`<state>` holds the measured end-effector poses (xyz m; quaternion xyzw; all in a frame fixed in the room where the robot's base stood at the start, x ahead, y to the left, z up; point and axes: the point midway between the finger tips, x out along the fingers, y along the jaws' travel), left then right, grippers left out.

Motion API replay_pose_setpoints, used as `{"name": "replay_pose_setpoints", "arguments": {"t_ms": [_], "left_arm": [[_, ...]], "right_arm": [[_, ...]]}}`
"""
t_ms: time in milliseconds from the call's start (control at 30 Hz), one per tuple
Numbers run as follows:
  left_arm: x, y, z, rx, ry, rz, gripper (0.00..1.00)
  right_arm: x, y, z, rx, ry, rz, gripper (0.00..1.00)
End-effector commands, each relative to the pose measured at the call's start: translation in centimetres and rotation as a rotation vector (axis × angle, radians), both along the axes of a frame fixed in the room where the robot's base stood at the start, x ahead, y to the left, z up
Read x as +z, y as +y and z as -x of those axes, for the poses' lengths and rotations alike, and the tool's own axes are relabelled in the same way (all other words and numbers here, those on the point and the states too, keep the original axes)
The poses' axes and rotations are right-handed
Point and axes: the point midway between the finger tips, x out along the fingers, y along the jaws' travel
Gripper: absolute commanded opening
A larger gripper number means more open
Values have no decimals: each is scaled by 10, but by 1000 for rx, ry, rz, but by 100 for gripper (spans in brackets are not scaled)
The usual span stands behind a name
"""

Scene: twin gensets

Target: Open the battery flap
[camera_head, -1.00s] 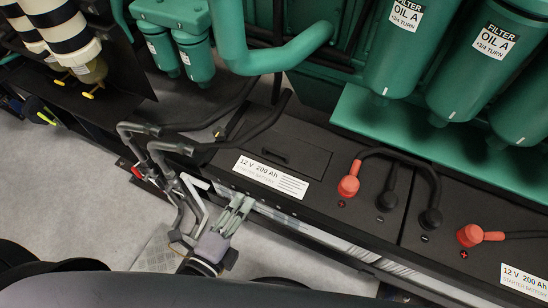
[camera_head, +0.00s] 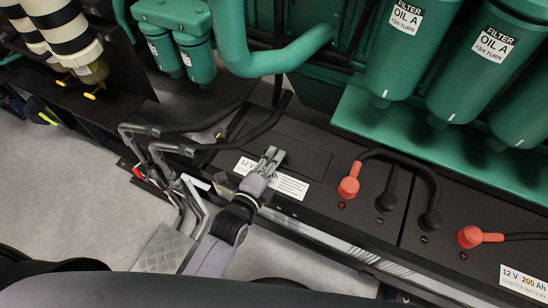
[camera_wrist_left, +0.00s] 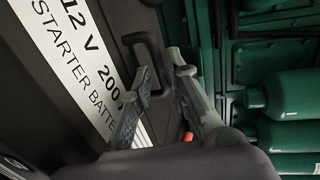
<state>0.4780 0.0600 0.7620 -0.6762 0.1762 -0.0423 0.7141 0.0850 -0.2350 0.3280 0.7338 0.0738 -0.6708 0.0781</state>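The battery flap (camera_head: 303,158) is a dark rectangular panel on top of the left battery, lying flat and closed. Its black handle shows in the left wrist view (camera_wrist_left: 150,62) as a raised bar; in the head view my gripper mostly hides it. My left gripper (camera_head: 270,153) is over the flap at the handle. In the left wrist view its two fingers (camera_wrist_left: 155,78) are apart, with the handle between or just beyond their tips; I cannot tell whether they touch it. My right gripper is in neither view.
A white label (camera_head: 290,186) lies beside the flap. A red terminal cap (camera_head: 348,187) with black cables stands to its right. Green oil filters (camera_head: 396,50) and a green pipe (camera_head: 290,55) overhang behind. Grey pipes (camera_head: 160,150) stand at the left.

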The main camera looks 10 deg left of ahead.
Motion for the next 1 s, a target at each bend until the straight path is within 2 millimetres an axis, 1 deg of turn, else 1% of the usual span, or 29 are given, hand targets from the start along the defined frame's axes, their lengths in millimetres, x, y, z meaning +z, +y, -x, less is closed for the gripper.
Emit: {"name": "replay_pose_setpoints", "arguments": {"t_ms": [100, 333, 600, 1000], "left_arm": [[-1, -1, -4, 0, 1, 0, 17], [-1, -1, -4, 0, 1, 0, 17], [-1, -1, -4, 0, 1, 0, 0], [-1, -1, -4, 0, 2, -1, 0]], "right_arm": [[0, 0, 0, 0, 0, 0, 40], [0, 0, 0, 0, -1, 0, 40], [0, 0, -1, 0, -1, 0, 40], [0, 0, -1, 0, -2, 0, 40]]}}
